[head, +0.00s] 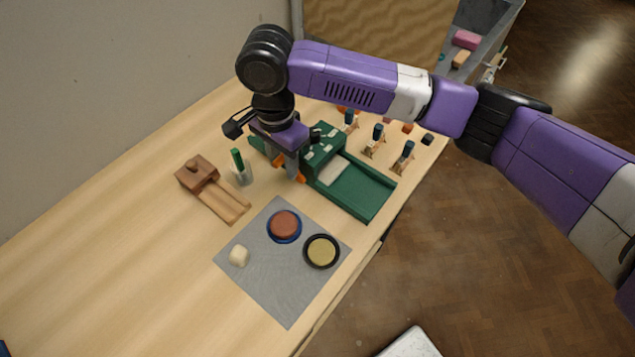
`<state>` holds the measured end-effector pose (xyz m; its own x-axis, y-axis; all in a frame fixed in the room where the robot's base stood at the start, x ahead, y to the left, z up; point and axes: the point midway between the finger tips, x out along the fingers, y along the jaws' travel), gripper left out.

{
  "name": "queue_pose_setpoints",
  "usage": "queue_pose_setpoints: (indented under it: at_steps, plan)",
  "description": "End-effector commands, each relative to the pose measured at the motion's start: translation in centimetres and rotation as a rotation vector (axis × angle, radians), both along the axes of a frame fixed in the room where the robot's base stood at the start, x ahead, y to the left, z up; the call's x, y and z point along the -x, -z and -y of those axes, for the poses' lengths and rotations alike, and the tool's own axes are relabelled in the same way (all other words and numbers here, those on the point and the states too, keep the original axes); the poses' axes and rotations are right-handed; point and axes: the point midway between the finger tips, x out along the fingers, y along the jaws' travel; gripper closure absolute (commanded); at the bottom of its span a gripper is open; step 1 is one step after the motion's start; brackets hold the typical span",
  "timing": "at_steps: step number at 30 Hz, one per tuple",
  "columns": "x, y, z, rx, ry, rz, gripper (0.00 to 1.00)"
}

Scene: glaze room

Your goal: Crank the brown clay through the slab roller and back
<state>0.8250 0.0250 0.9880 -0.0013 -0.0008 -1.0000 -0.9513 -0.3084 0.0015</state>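The green slab roller (360,195) stands near the table's right edge, with a raised housing and a long flat bed. A pale flat piece (333,171) lies on the bed beside the housing. A round reddish-brown lump, which may be the brown clay (285,223), sits in a blue dish on the grey mat. My gripper (289,171) points down at the left side of the slab roller, with orange fingertips low beside its housing. Whether the fingers touch or hold a crank handle is hidden, and I cannot make out their gap.
The grey mat (285,290) also bears a dark dish of yellow material (321,251) and a cream lump (239,255). A brown wooden device (197,172) and a cup with a green tool (242,173) stand left of my gripper. Small stands (404,157) line the back right.

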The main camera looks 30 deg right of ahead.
Motion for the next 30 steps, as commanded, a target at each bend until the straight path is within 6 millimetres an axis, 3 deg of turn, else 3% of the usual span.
queue_pose_setpoints:
  at_steps: [7,20,30]
  plan:
    - [1.4,-0.7,0.4,-0.001,0.0,-0.001,0.71]
    - [1.6,-0.6,0.5,-0.001,0.0,-0.001,0.71]
    - [3.5,-0.6,1.1,-0.001,0.001,-0.003,0.71]
